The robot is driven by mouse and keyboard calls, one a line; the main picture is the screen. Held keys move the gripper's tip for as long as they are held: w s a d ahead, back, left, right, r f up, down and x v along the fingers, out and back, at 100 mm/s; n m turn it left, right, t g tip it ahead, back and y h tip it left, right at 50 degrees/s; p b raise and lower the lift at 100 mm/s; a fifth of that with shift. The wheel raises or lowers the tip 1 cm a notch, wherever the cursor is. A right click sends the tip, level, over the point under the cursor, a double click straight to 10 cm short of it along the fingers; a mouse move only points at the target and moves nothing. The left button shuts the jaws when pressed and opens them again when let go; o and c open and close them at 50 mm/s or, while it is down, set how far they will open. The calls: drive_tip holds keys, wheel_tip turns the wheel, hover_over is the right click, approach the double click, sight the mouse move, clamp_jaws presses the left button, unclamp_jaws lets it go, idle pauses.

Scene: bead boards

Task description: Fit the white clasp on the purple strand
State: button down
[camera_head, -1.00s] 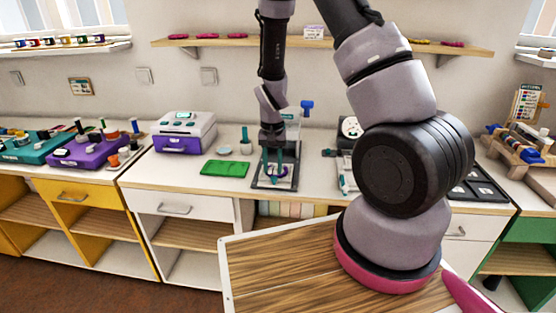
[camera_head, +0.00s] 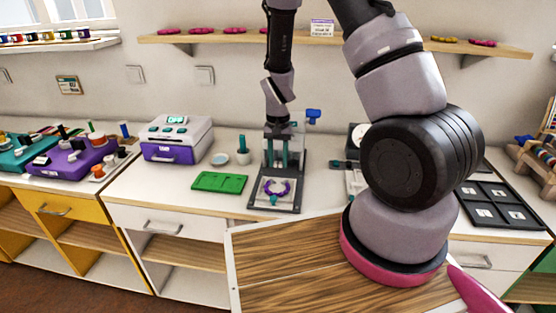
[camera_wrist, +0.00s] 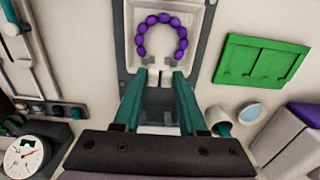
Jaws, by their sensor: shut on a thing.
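The purple strand (camera_head: 288,188) is a bead loop lying on a pale pad on a dark stand. In the wrist view the strand (camera_wrist: 141,40) is an arch, with small grey ends at its open side facing my gripper. My gripper (camera_wrist: 160,76) points its two teal fingers at that gap. A small white piece, which looks like the white clasp (camera_wrist: 154,76), is between the fingertips, close to the strand's ends. I cannot tell whether it touches them. In the head view my gripper (camera_head: 284,163) is above the stand's far part, and the clasp cannot be made out.
A green tray (camera_head: 220,183) lies left of the stand (camera_head: 290,206), with a purple-and-white machine (camera_head: 178,140) behind it. A white dial (camera_wrist: 22,157) stands on the other side. A dark sectioned tray (camera_head: 492,204) is far right. Bare counter lies around the green tray.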

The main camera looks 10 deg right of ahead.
sight(278, 186)
drive_tip(key=shift+w+d+f, duration=0.1)
drive_tip(key=shift+w+f, duration=0.1)
drive_tip(key=shift+f, duration=2.85)
drive_tip(key=shift+s+f, duration=0.55)
drive_tip(key=shift+f, duration=0.1)
drive_tip(key=shift+c, duration=2)
unclamp_jaws()
drive_tip(key=shift+c, duration=1.2)
drive_tip(key=shift+w+a+r, duration=0.1)
drive_tip(key=shift+a+r, duration=0.05)
drive_tip(key=shift+r, duration=0.25)
drive_tip(key=shift+w+a+r, duration=0.1)
drive_tip(key=shift+r, duration=0.3)
drive_tip(key=shift+w+d+r, duration=0.1)
drive_tip(key=shift+w+r, duration=0.05)
drive_tip(key=shift+r, duration=1.2)
drive_tip(key=shift+w+d+r, duration=0.1)
drive_tip(key=shift+r, duration=1.25)
